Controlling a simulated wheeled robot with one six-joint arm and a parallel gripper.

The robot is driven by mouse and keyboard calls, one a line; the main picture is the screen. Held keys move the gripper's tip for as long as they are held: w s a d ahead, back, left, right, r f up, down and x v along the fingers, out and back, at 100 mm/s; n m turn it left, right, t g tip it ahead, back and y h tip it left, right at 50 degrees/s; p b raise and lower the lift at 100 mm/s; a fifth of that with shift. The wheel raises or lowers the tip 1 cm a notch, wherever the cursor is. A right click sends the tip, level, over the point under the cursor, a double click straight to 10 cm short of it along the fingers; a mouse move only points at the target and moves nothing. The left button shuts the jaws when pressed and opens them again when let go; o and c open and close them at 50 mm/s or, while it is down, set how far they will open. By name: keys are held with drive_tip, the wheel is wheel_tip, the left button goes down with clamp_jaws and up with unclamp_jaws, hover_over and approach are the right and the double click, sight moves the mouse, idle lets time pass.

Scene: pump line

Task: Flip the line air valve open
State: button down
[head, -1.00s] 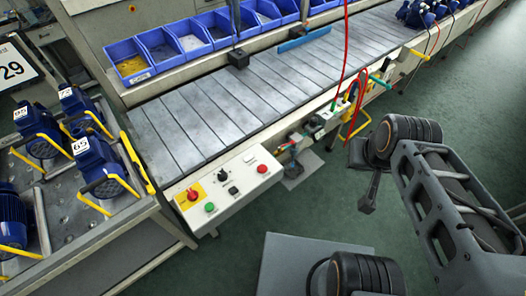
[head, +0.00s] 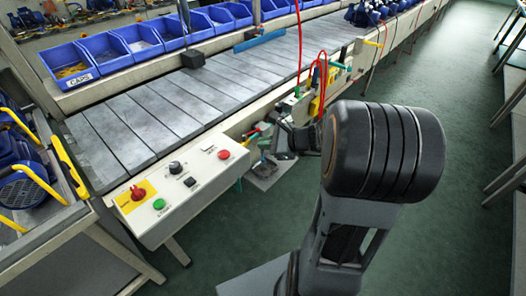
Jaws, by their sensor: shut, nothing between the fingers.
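A small valve with a red lever (head: 250,134) sits low on the conveyor's front side, just right of the control panel. It is small in the head view, and I cannot tell its lever setting. A green part (head: 264,127) is beside it. My gripper (head: 273,119) is a dark shape just right of these parts, close to the conveyor side. It is shut and empty. I cannot tell whether it touches the lever. My forearm hides part of the area to the right.
The control panel (head: 178,190) has red, green and black controls. A red hose (head: 299,45) hangs down to fittings by a yellow part (head: 315,105). Blue bins (head: 135,45) line the conveyor (head: 150,120). Green floor is open at right.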

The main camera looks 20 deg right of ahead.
drive_tip(key=w+d+f+m+t+h+b, duration=0.35)
drive_tip(key=d+f+m+t+b, duration=0.2)
drive_tip(key=d+f+m, duration=0.45)
drive_tip(key=b, duration=0.2)
approach(251, 133)
drive_tip(key=w+d+f, duration=0.1)
drive_tip(key=w+f, duration=0.1)
drive_tip(key=w, duration=0.5)
drive_tip(key=shift+s+d+r, duration=0.1)
drive_tip(key=shift+d, duration=0.05)
